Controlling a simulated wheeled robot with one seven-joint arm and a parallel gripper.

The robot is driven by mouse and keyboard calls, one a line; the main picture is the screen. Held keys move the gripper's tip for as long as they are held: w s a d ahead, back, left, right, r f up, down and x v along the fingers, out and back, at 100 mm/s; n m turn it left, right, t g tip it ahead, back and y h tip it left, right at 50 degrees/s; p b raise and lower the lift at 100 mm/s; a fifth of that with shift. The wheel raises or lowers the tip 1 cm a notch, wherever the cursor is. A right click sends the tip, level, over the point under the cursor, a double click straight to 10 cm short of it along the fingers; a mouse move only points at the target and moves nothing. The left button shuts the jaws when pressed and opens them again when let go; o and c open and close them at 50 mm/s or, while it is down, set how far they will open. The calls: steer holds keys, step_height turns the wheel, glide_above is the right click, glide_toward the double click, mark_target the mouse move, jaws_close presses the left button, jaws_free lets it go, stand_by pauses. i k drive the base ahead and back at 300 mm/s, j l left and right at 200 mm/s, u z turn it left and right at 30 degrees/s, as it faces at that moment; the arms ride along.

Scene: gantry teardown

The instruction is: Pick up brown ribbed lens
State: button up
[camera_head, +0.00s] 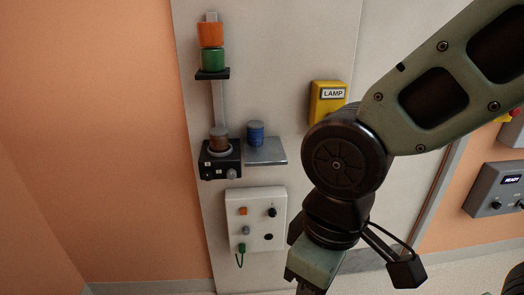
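The brown ribbed lens (219,141) stands upright on a light ring on top of a small black base unit (220,163), which is fixed to the pale wall panel. A grey cap sits at its top. My gripper (311,284) hangs at the bottom of the head view, lower and to the right of the lens, well apart from it. Its lower end is cut off by the picture edge, so its fingers and their opening do not show clearly.
A blue ribbed lens (256,134) stands on a grey shelf (267,154) just right of the brown one. Above, an orange lens (210,35) and a green lens (212,60) are stacked on a black bracket (212,74). A control box (257,220) hangs below. A yellow LAMP box (327,101) is right.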

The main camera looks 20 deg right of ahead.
mark_target(218, 136)
steer(key=i+l+u, duration=0.3)
steer(key=l+u, duration=0.3)
steer(key=l, duration=0.2)
steer(key=i+l+u, duration=0.1)
steer(key=l+u, duration=0.15)
steer(key=l, duration=0.25)
